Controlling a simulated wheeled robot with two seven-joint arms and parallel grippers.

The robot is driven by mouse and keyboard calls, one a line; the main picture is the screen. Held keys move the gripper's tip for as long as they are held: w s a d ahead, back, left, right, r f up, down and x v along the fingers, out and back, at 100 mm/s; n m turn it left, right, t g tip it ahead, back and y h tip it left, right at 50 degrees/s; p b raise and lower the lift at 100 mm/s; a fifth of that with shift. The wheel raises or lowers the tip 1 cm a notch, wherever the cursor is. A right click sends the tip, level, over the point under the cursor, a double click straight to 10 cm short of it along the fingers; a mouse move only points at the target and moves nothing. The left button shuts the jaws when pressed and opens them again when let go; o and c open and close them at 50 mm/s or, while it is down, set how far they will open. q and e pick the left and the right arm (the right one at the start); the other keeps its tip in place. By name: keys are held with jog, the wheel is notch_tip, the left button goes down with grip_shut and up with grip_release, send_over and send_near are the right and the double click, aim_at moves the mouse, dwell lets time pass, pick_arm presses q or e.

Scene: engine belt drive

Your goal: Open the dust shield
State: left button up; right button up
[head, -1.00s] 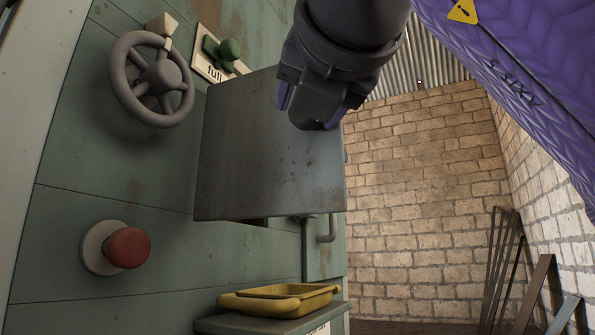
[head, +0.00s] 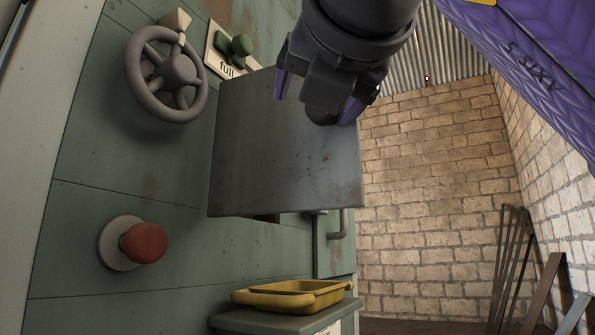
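The dust shield (head: 283,165) looks to be the flat grey metal plate in the middle of the head view. It stands out from the green machine panel (head: 110,230), with a dark gap at its lower edge. A gripper (head: 318,98), taken to be my right one, comes in from the top over the plate's upper right part. Its two purple fingers show wide apart on either side of its dark body. Their tips are partly hidden, and I cannot tell whether it touches the plate. My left gripper is not in view.
A handwheel (head: 168,75), a green knob (head: 238,46) and a red button (head: 143,243) project from the panel. A yellow tray (head: 292,297) sits on a ledge below the plate. A brick wall (head: 430,190) stands at right, with metal bars (head: 515,260) leaning there.

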jog(key=s+d+b, duration=0.1)
jog(key=s+b, duration=0.1)
jog(key=s, duration=0.7)
jog(key=shift+s+d, duration=0.15)
jog(key=shift+s, duration=0.1)
